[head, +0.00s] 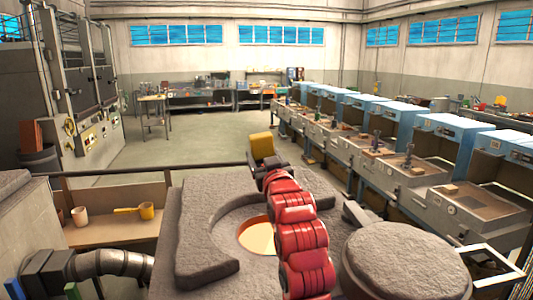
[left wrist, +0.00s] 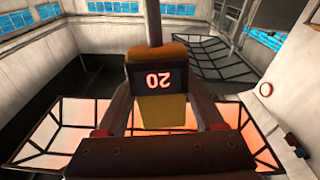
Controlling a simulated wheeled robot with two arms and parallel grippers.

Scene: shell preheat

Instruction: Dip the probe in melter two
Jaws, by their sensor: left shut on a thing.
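The yellow probe (head: 262,144) is held up beyond the melters in the head view. In the left wrist view the probe (left wrist: 160,108) has a dark display with red digits, upside down, and a rod rising from it. My left gripper (head: 268,161) is shut on the probe's body, with a finger on each side. One melter (head: 205,225) is open and shows pale yellow melt (head: 256,238) in its round mouth, partly behind my red arm. A second melter mouth at right is covered by a round grey lid (head: 405,262). I see no melter numbers.
A shelf (head: 115,232) at left holds a small cup (head: 79,216) and a yellow ladle (head: 138,211). A dark rail (head: 130,172) runs behind the melters. Blue-hooded stations (head: 450,135) line the right.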

